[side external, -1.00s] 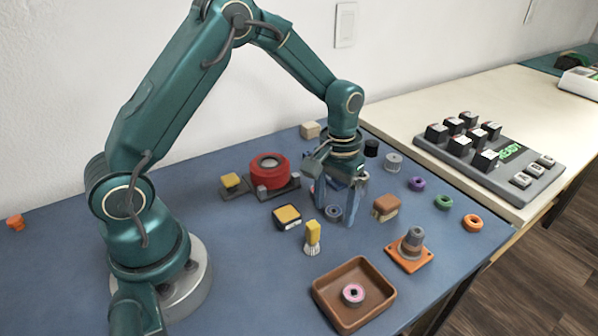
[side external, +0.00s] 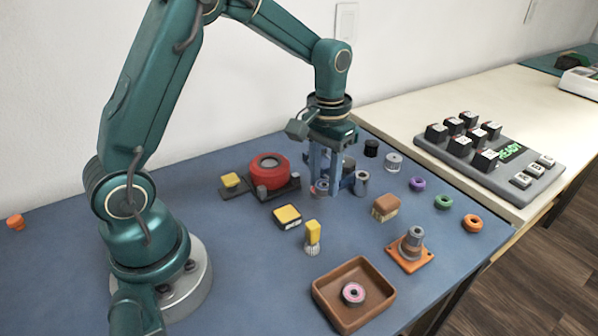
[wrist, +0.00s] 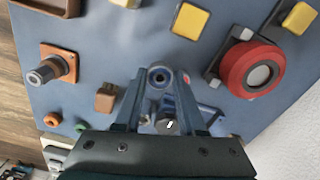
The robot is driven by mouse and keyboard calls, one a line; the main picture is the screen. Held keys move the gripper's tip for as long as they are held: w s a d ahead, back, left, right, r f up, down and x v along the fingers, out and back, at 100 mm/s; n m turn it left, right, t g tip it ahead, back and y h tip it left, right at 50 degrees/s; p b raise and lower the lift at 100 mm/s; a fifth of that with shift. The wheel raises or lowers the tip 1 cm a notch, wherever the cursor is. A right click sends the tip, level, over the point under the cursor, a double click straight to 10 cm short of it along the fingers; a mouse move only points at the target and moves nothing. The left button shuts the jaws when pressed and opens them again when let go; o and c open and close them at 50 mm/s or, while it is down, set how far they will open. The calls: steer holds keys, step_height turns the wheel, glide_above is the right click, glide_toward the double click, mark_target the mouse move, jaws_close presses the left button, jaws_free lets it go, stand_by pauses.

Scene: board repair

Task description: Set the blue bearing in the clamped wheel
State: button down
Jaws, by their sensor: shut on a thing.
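The red wheel (side external: 268,170) sits in a dark clamp fixture (side external: 278,193) at the back left of the mat. In the wrist view the wheel (wrist: 236,66), with its pale centre, is at the right. My gripper (side external: 322,186) points down to the right of the wheel, apart from it. Its fingers are shut on a small grey-blue ring, the blue bearing (side external: 321,188). The bearing (wrist: 158,77) also shows between the fingertips in the wrist view. The fingers hide part of it in the side view, and its exact height over the mat is hard to tell.
A grey cylinder (side external: 361,183) stands close to the right of my gripper. A yellow-topped block (side external: 287,215) and a yellow-handled brush (side external: 313,235) lie in front. A brown tray (side external: 328,305) holds a pink ring. An orange-based post (side external: 411,245) and several coloured rings are at right.

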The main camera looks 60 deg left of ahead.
steer(key=s+a+r, duration=0.4)
steer(key=a+r, duration=0.1)
steer(key=a, duration=0.2)
glide_above(269, 164)
steer(key=shift+d+r, duration=0.25)
steer(key=shift+r, duration=0.2)
steer(key=shift+a, duration=0.25)
steer(key=shift+a+f, duration=0.1)
steer(key=shift+f, duration=1.85)
steer(key=shift+f, duration=0.15)
steer(key=shift+f, duration=0.35)
steer(key=shift+f, duration=0.45)
